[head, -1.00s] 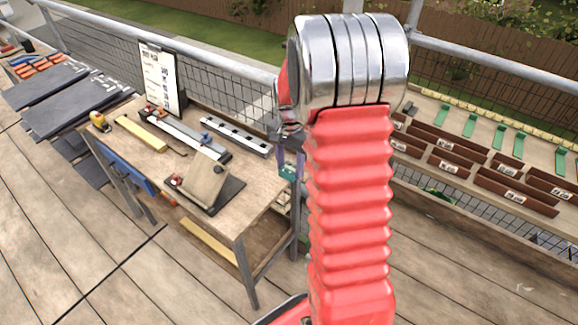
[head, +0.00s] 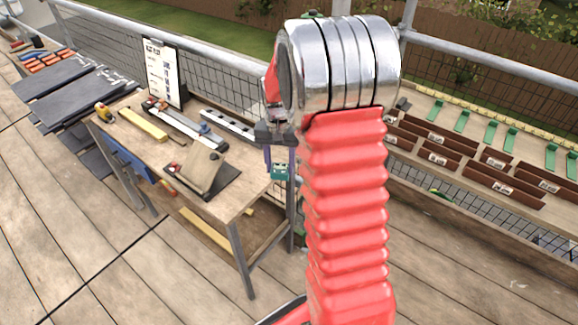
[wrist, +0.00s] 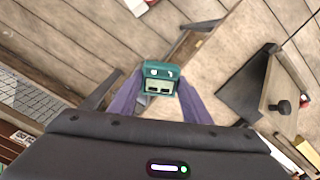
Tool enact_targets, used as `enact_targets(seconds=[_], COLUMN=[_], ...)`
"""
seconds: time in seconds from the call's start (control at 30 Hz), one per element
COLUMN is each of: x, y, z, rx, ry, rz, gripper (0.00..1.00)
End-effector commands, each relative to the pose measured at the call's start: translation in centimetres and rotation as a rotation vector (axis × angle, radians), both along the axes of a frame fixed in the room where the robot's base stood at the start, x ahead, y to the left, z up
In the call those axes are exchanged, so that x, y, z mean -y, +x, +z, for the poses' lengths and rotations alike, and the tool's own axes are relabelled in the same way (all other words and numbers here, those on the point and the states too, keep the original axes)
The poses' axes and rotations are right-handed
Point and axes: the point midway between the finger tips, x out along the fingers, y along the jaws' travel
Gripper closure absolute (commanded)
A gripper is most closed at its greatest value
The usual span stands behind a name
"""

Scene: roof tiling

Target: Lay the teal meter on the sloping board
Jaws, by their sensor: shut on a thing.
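The teal meter (wrist: 160,80) is held between the purple fingers of my gripper (wrist: 160,92), its face with two small windows toward the wrist camera. In the head view the meter (head: 280,171) hangs below my gripper (head: 279,150), near the bench's right end, partly hidden by my arm. The sloping board (head: 201,165) is a tan wooden board tilted on a dark base on the bench, to the left of the meter and apart from it. In the wrist view the board (wrist: 284,92) is at the right, with a black knob on it.
The bench (head: 235,200) also holds a clipboard (head: 160,70), a yellow bar (head: 143,124), a tape measure (head: 103,111) and long metal rails. Dark slates (head: 75,98) lie at the left. A shelf with brown trays (head: 437,157) stands at the right, by the railing.

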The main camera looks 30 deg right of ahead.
Motion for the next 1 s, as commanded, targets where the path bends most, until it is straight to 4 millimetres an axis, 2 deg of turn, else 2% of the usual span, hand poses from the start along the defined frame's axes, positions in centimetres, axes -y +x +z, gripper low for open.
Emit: enact_targets(seconds=[0.17, 0.3, 0.5, 0.6, 0.73, 1.0], x=[-4.2, -8.8, -15.4, -17.7, -19.2, -19.4], y=[2.0, 3.7, 5.1, 5.3, 5.5, 5.5], z=[0.8, 1.4, 1.9, 2.1, 2.2, 2.2], rx=[0.003, 0.006, 0.009, 0.012, 0.013, 0.014], ry=[0.001, 0.001, 0.000, 0.000, -0.001, -0.001], rz=[0.239, 0.435, 0.635, 0.689, 0.723, 0.726], gripper=[0.75, 0.75, 0.75, 0.75, 0.75, 0.75])
